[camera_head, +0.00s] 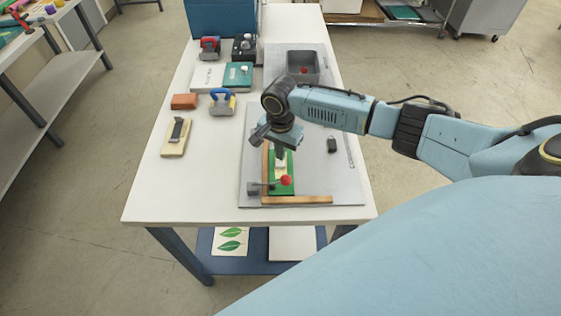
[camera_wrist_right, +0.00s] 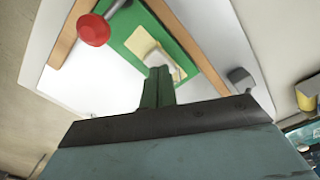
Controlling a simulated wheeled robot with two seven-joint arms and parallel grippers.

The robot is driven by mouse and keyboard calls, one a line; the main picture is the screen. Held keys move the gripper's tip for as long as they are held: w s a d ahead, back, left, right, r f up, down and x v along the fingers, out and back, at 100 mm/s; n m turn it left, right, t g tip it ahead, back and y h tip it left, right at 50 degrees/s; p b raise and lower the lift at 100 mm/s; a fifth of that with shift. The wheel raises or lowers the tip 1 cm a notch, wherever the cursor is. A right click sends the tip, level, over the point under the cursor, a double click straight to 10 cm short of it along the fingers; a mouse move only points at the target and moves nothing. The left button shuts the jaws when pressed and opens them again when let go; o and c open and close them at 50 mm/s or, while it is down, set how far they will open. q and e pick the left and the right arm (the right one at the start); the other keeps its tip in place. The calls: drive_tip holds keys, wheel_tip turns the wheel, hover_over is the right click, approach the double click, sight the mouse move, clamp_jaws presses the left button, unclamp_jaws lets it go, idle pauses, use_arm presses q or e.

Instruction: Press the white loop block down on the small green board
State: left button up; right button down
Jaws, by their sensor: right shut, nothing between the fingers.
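The small green board (camera_head: 274,186) lies on the grey mat, inside an L-shaped wooden fence. A whitish block (camera_head: 280,164) sits on the board. In the right wrist view the block (camera_wrist_right: 155,57) lies on a paler yellowish patch of the green board (camera_wrist_right: 184,37). My right gripper (camera_head: 279,154) points down over the block. Its fingers (camera_wrist_right: 158,74) are shut with nothing between them, and the tips overlap the block's near edge in the wrist view. I cannot tell whether they touch it. The block's loop is not clear. My left gripper is not in view.
A red knob (camera_head: 286,180) on a grey arm (camera_head: 262,186) stands over the board's near part. The wooden fence (camera_head: 300,199) edges the board. Tools stand at left.

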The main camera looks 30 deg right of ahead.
drive_tip(key=shift+f, duration=0.55)
drive_tip(key=shift+s+f+p, duration=0.25)
drive_tip(key=shift+p, duration=0.05)
idle(1.6)
drive_tip(key=shift+w+r+p, duration=0.15)
drive_tip(key=shift+r+p, duration=1.7)
drive_tip(key=shift+p, duration=0.35)
drive_tip(key=shift+w+r+p, duration=0.1)
drive_tip(key=shift+r+p, duration=1.75)
drive_tip(key=shift+p, duration=0.3)
